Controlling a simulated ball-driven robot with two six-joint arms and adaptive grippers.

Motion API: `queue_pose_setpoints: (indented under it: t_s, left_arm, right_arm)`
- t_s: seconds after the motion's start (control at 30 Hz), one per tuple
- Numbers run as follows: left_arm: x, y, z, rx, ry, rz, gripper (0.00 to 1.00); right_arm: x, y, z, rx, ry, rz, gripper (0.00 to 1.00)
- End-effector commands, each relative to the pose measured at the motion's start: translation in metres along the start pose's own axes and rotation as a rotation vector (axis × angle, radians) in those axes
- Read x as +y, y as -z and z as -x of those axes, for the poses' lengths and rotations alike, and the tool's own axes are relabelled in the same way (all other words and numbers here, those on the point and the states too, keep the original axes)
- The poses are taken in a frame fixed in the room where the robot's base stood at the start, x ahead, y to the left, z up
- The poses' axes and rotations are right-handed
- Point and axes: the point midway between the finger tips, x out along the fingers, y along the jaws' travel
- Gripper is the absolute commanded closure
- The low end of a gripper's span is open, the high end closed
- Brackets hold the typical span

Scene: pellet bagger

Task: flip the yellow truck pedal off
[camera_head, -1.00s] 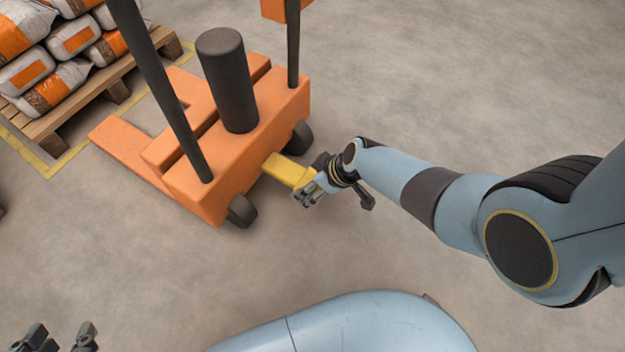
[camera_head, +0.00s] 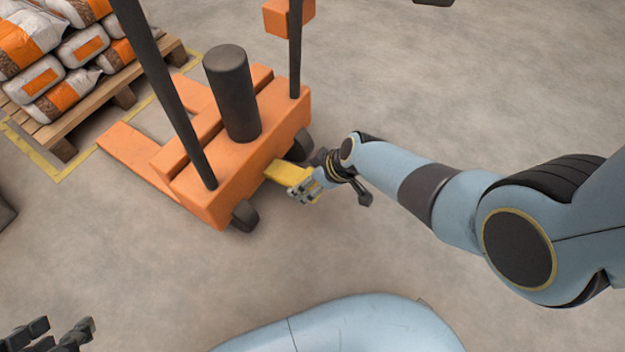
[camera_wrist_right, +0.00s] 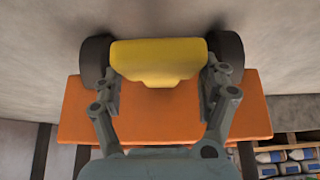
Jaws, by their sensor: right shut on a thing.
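The yellow pedal (camera_head: 281,173) sticks out from the near side of the orange pallet truck (camera_head: 230,165), between its two dark wheels. My right gripper (camera_head: 305,188) is at the pedal's outer end and hides part of it. In the right wrist view the yellow pedal (camera_wrist_right: 158,60) fills the space between the fingers of my right gripper (camera_wrist_right: 160,85), which is shut on its sides. My left gripper (camera_head: 55,333) is at the bottom left corner, partly cut off, far from the truck; its fingers are apart and nothing shows between them.
A wooden pallet (camera_head: 125,97) with stacked orange and white bags (camera_head: 62,50) stands at the upper left, inside a yellow floor line (camera_head: 60,172). Dark posts and a black cylinder (camera_head: 232,95) rise from the truck.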

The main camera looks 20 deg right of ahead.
Motion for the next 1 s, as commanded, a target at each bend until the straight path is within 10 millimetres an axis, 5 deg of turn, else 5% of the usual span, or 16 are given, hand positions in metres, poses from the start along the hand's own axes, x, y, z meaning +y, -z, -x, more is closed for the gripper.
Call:
queue_pose_setpoints:
  t_s: [0.57, 0.6, 0.8, 1.0]
  left_arm:
    - [-0.0001, 0.0010, 0.0033, -0.020, -0.001, 0.000, 0.60]
    - [0.0000, 0.0010, 0.0033, -0.020, -0.001, 0.000, 0.60]
    - [0.0000, 0.0011, 0.0032, -0.020, -0.001, 0.000, 0.60]
    - [-0.0001, 0.0010, 0.0031, -0.020, -0.001, 0.000, 0.60]
  right_arm:
    - [0.0018, 0.0075, 0.0024, 0.008, -0.004, 0.002, 0.82]
    - [0.0019, 0.0076, 0.0024, 0.008, -0.004, 0.002, 0.23]
    - [0.0011, 0.0056, 0.0022, 0.005, -0.003, 0.001, 0.00]
    - [0.0007, 0.0043, 0.0020, 0.003, -0.002, 0.001, 0.00]
